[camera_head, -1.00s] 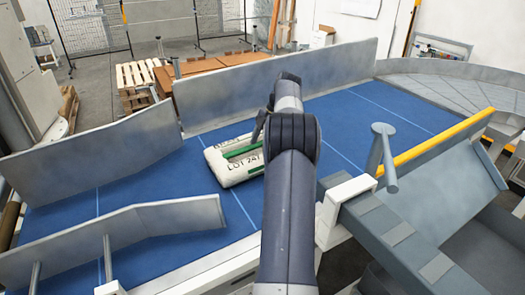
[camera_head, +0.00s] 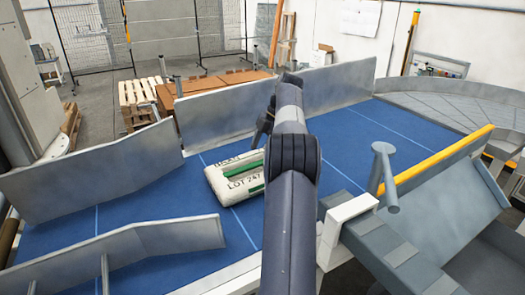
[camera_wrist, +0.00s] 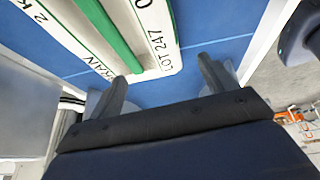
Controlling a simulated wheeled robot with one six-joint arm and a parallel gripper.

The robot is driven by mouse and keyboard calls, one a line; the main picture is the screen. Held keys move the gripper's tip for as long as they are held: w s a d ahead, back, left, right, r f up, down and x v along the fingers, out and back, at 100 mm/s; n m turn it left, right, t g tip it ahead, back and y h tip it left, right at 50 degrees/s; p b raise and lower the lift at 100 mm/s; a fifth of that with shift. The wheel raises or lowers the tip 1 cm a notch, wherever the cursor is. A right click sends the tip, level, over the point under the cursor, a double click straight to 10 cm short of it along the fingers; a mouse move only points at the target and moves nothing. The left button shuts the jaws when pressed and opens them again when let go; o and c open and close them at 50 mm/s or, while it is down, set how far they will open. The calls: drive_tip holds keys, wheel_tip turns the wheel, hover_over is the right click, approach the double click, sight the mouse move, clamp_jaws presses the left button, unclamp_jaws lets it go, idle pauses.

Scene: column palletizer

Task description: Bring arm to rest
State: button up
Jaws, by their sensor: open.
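A white sack (camera_head: 228,199) with green bands and "LOT 247" print lies flat on the blue conveyor bed (camera_head: 160,218), left of my arm in the head view. My gripper (camera_head: 262,131) is partly hidden behind my arm, beyond the sack's far right corner in that picture. In the wrist view my gripper (camera_wrist: 163,78) has its two fingers spread wide with nothing between them. The sack (camera_wrist: 152,28) shows past the fingertips there, with blue bed around it. It looks apart from the fingers.
Grey guide walls (camera_head: 90,165) flank the bed, with a taller one (camera_head: 225,112) behind. At right are a grey post (camera_head: 383,165), a yellow rail (camera_head: 440,158) and a roller curve (camera_head: 450,95). Pallets (camera_head: 138,97) stand behind.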

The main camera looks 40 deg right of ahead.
sight(261, 176)
drive_tip(key=shift+f, duration=4.4)
